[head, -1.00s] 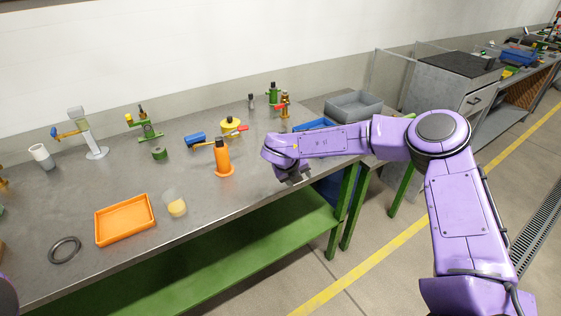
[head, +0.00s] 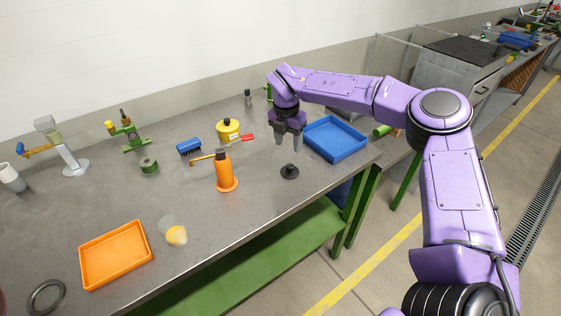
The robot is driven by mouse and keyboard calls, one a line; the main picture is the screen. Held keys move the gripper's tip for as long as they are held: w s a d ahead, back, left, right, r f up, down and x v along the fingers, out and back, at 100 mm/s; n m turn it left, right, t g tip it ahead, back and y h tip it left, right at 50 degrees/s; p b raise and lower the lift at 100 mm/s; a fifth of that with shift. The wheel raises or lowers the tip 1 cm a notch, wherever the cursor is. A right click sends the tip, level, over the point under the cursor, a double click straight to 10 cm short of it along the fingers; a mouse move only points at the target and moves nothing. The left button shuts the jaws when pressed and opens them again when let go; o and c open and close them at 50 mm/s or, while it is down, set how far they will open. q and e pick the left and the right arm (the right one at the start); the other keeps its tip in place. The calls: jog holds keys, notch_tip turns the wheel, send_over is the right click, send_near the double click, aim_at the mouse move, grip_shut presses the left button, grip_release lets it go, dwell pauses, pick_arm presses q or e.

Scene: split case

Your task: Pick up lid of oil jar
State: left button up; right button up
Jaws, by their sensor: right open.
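A small dark round lid with a knob (head: 289,172) lies on the metal workbench, right of the orange bottle; it looks like the jar lid. A clear jar with yellow oil (head: 175,235) stands near the front edge, right of the orange tray. My right gripper (head: 288,143) points down with its fingers apart and empty. In the picture it is just above the lid, with a visible gap between fingertips and knob. My left gripper is out of view.
A blue tray (head: 335,139) is right of my gripper. Bench around the lid is clear.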

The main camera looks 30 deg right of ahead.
aim_at(290, 165)
jog(key=f, duration=0.1)
jog(key=f+p, duration=0.1)
jog(key=f, duration=0.1)
jog(key=shift+s+d+f, duration=0.15)
jog(key=shift+d+f, duration=0.1)
jog(key=shift+d, duration=0.05)
jog(key=shift+s+f, duration=0.1)
jog(key=shift+f, duration=0.25)
jog(key=f+p, duration=0.2)
jog(key=f, duration=0.1)
jog(key=f+p, duration=0.1)
jog(key=f, duration=0.1)
jog(key=shift+w+f, duration=0.2)
jog(key=shift+w, duration=0.05)
jog(key=shift+d+f, duration=0.15)
jog(key=shift+f, duration=0.1)
grip_shut()
